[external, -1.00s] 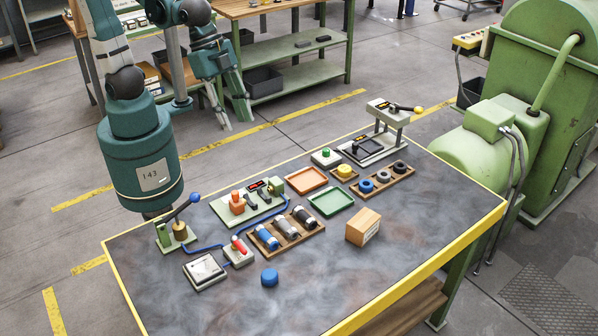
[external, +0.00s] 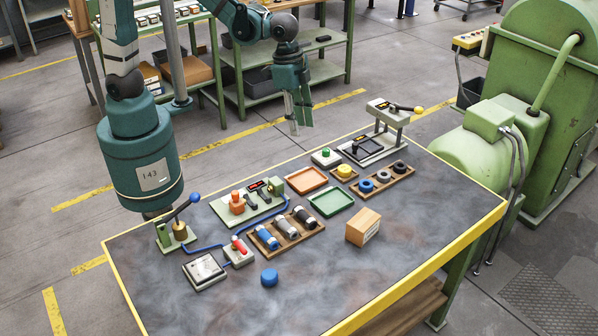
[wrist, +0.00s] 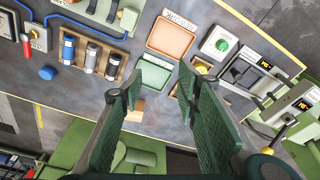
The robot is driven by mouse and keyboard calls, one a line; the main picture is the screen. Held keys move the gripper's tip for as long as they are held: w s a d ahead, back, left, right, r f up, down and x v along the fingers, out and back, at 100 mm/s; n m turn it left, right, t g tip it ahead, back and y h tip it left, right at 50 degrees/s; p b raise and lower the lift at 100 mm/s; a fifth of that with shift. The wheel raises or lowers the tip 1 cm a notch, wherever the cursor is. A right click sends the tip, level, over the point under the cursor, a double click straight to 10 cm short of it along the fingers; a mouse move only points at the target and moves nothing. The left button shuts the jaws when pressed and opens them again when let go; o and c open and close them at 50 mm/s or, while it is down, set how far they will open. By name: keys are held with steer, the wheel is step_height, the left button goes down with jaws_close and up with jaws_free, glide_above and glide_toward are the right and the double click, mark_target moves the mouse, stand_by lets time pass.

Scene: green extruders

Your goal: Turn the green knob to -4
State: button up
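The green knob (external: 325,153) is a small round cap on a white box near the back edge of the table. It also shows in the wrist view (wrist: 222,45), right of and above the fingers; any scale marks are too small to read. My gripper (external: 299,124) hangs in the air behind and left of the knob, apart from it. In the wrist view my gripper (wrist: 160,74) has its two dark green fingers spread apart with nothing held between them.
A yellow knob (external: 344,170), an orange tray (external: 306,187) and a green tray (external: 348,201) lie near the green knob. A black lever unit with a raised stand (external: 388,112) is to its right. The table's front right is clear.

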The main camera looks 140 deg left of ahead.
steer(key=n+g+h, duration=0.1)
steer(key=n, duration=0.1)
glide_above(326, 150)
step_height(326, 150, down, 11)
steer(key=shift+f, duration=0.1)
steer(key=shift+s+a+f, duration=0.2)
steer(key=shift+a+f, duration=0.1)
steer(key=shift+f, duration=0.05)
steer(key=shift+f, duration=0.15)
steer(key=shift+w+d+f+b, duration=0.1)
steer(key=shift+f+b, duration=0.1)
steer(key=shift+f, duration=1.65)
steer(key=shift+w+d+f+b, duration=0.1)
steer(key=shift+f+b, duration=0.1)
steer(key=shift+f, duration=1.65)
steer(key=shift+c, duration=0.6)
steer(key=c, duration=0.8)
steer(key=shift+o, duration=0.2)
